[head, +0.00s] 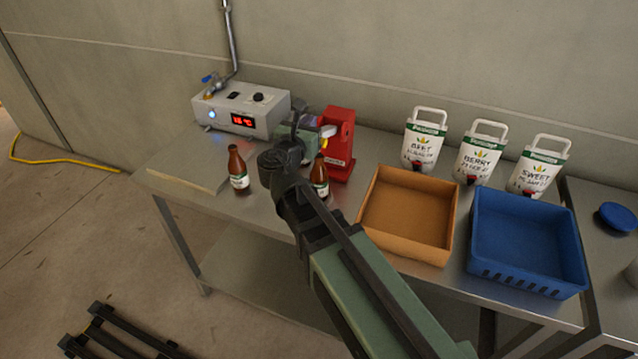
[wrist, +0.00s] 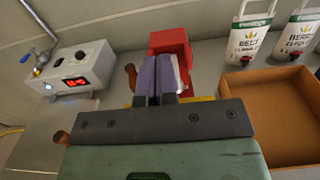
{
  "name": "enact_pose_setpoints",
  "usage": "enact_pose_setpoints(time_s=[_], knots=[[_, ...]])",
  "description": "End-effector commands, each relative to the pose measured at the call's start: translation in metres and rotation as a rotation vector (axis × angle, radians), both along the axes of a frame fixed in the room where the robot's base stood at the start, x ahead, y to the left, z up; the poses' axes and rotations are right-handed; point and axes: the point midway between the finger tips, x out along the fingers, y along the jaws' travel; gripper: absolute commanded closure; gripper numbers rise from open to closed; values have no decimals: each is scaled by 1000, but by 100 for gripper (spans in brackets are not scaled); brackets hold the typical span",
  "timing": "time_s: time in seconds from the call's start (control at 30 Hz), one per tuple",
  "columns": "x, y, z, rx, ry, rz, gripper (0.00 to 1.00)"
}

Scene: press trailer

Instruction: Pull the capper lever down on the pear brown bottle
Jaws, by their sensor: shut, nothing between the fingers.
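The red capper (head: 340,150) stands at the back of the steel bench. A brown bottle (head: 319,180) stands upright in front of it, partly hidden by my arm. A second brown bottle (head: 238,172) stands upright to the left. Their labels are too small to read, so I cannot tell which is pear. My gripper (head: 317,123) is shut and empty at the capper's upper left front. In the wrist view the closed fingers (wrist: 157,78) overlap the red capper (wrist: 170,42). A pale part shows just right of them, perhaps the lever; I cannot tell whether they touch it.
A grey control box (head: 240,110) with a red display stands left of the capper. An orange-brown tray (head: 408,245) and a blue crate (head: 525,272) sit to the right. White pouches (head: 424,140) stand behind them.

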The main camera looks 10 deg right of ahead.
Motion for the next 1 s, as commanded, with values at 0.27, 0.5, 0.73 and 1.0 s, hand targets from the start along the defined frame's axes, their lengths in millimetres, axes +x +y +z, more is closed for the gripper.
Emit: enact_pose_setpoints(time_s=[0.27, 0.5, 0.73, 1.0], knots=[[-2, 1, -3, 0, 0, 1, 100], [-11, 6, -17, 0, 0, 3, 100], [-19, 9, -27, 0, 0, 1, 100], [-19, 9, -26, 0, 0, 1, 100]])
